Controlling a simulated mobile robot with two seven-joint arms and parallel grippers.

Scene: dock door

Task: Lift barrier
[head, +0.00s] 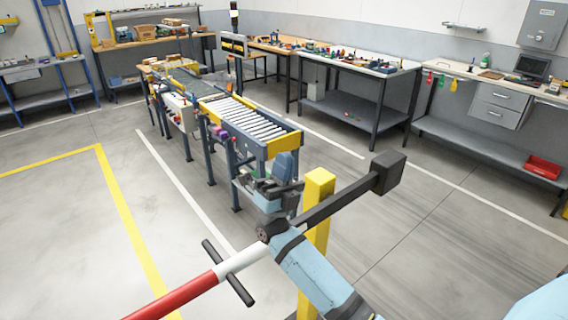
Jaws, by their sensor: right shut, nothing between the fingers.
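The barrier has a yellow post (319,190) and a long boom (240,264) with white and red bands. A black section of the boom crosses in front of the post to a black block (388,172) at its far end. A black crossbar (213,252) sits across the white band. The red end runs out of the bottom of the picture. My right arm reaches up beside the post. My right gripper (270,187) appears just beyond the boom, shut and empty, apart from the crossbar. Its fingertips are hard to separate from the conveyor behind. My left gripper is out of view.
A roller conveyor (250,122) stands beyond the barrier. Workbenches (350,64) line the back wall, and a bench with drawers (497,97) and a red bin (543,167) stands at right. The floor at left, inside a yellow line (125,215), is clear.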

